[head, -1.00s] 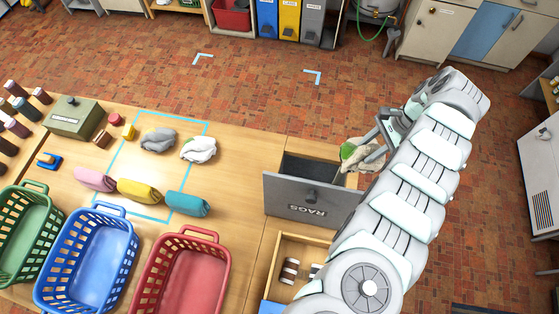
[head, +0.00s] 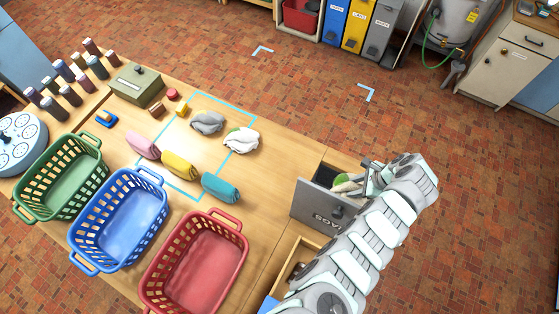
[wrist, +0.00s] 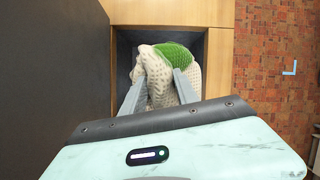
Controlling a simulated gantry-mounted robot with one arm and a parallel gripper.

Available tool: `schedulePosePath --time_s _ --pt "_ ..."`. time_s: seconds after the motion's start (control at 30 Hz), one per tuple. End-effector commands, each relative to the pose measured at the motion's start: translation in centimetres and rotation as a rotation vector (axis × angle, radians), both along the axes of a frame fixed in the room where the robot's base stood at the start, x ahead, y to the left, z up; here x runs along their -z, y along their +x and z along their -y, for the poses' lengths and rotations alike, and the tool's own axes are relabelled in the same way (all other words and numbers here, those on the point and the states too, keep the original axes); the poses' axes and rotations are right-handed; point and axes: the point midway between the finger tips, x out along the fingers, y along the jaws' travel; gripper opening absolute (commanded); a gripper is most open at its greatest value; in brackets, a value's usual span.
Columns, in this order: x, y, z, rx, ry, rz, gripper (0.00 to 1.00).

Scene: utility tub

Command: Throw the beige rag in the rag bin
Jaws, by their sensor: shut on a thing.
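The beige rag (head: 343,184) with a green patch is pinched between the fingers of my gripper (wrist: 157,82). In the wrist view the rag (wrist: 152,68) hangs bunched over the dark opening of the rag bin. In the head view it shows at the bin's mouth, partly hidden by my gripper (head: 362,178). The rag bin (head: 312,204) is a grey tilted-out bin with "RAGS" on its front, partly covered by my arm. Its dark front panel (wrist: 55,85) fills the left of the wrist view. I cannot tell how deep the rag sits.
Pink, yellow and teal rolls (head: 221,188) lie nearby. Green, blue and red baskets (head: 195,262) stand at the front. An open drawer (head: 290,270) is beside the bin.

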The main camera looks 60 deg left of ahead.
Motion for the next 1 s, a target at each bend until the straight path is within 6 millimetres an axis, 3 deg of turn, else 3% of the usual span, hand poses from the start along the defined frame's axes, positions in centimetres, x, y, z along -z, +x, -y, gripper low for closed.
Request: schedulePosePath --time_s 0.27,0.7,1.0 --pt "1.7 -0.5 -0.2 0.010 -0.001 0.000 0.00" --pt "6.5 -0.6 -0.1 0.009 0.000 -0.003 0.00" --pt "6.6 -0.5 -0.1 0.009 0.000 -0.001 0.00"
